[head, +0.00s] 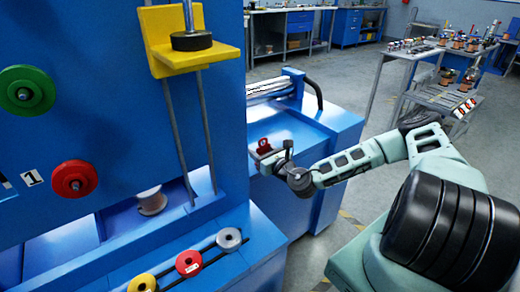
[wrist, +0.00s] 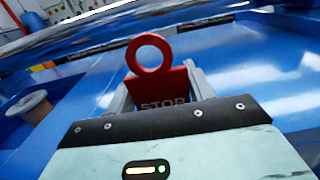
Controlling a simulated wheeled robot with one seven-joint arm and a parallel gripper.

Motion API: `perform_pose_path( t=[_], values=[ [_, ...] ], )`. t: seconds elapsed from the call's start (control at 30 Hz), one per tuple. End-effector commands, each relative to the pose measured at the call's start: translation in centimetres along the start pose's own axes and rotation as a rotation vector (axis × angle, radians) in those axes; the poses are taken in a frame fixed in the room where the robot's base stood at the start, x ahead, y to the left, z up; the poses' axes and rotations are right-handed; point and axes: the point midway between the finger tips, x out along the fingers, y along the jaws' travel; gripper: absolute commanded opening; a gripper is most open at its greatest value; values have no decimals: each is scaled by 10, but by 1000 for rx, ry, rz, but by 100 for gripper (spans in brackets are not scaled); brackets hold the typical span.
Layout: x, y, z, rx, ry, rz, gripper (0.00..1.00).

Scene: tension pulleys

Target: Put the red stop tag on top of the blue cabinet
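The red stop tag (head: 263,146) has a ring at its upper end and a flat plate marked STOP; it shows large in the wrist view (wrist: 160,82). My gripper (head: 268,156) has its fingers on both sides of the tag's plate and appears shut on it; the fingers also show in the wrist view (wrist: 160,88). The tag is over the near part of the low blue cabinet (head: 340,121), ring upward. I cannot tell whether the tag touches the cabinet top; the gripper hides its lower part.
The tall blue panel (head: 110,120) with green (head: 26,90) and red (head: 74,179) pulleys stands left of my gripper. Small pulleys lie on rails in front. A metal roller (head: 268,88) is at the cabinet's back. Bare cabinet top surrounds the tag.

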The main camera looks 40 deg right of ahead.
Motion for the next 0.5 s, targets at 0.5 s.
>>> perform_pose_path(
  t=[0.5],
  values=[
    [-11,0,3,0,1,2,72]
  ],
)
